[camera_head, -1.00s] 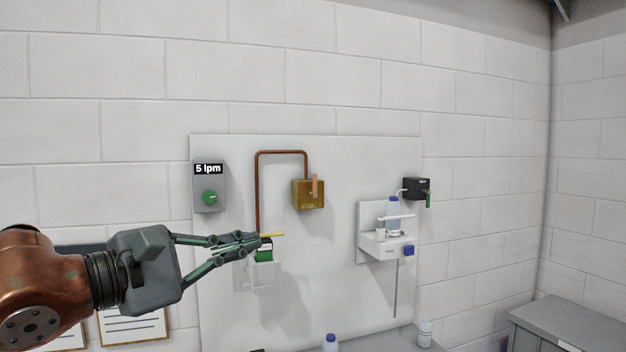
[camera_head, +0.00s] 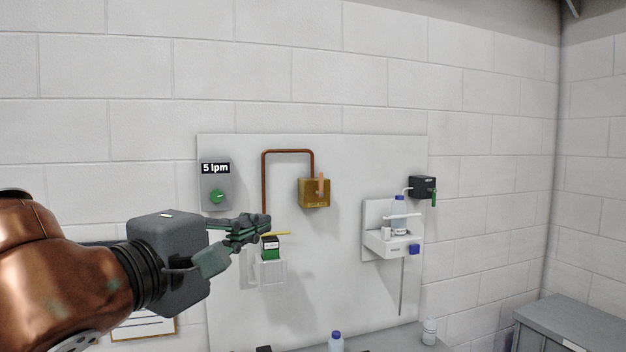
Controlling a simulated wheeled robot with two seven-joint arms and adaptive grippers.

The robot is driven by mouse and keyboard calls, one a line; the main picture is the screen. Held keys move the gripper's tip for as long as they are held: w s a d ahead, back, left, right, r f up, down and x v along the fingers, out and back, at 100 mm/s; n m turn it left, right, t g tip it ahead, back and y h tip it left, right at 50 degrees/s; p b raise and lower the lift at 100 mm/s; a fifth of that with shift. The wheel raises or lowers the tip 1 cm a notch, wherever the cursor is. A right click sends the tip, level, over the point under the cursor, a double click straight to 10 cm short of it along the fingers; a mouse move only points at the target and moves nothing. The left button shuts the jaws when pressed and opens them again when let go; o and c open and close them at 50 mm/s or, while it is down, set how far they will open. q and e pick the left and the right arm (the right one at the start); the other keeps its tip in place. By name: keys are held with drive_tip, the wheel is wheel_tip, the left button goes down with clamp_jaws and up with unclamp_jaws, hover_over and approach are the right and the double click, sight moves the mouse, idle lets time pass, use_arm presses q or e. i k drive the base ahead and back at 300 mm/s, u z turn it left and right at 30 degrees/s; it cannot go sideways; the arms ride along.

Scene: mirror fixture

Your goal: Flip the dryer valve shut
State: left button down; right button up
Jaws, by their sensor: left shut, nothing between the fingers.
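A small green block with a white label (camera_head: 271,246) sits on the panel at the foot of a copper pipe (camera_head: 264,185). A thin yellow lever (camera_head: 277,234) lies nearly level across its top. The pipe leads up and over to a brass box (camera_head: 314,194) with an upright copper-coloured handle (camera_head: 321,184). No readable label tells me which is the dryer valve. My left gripper (camera_head: 266,226) is shut and empty, its tips just above and left of the yellow lever. I cannot tell whether they touch it. The fingers hide the pipe's lower end. My right gripper is not in view.
A grey box with a green knob and a "5 lpm" display (camera_head: 216,186) hangs above my left gripper. A white shelf unit (camera_head: 392,242) with a blue-capped bottle (camera_head: 399,213) and a black box with a green lever (camera_head: 423,188) are to the right. Bottles stand below.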

sight(320, 193)
drive_tip(key=i, duration=1.45)
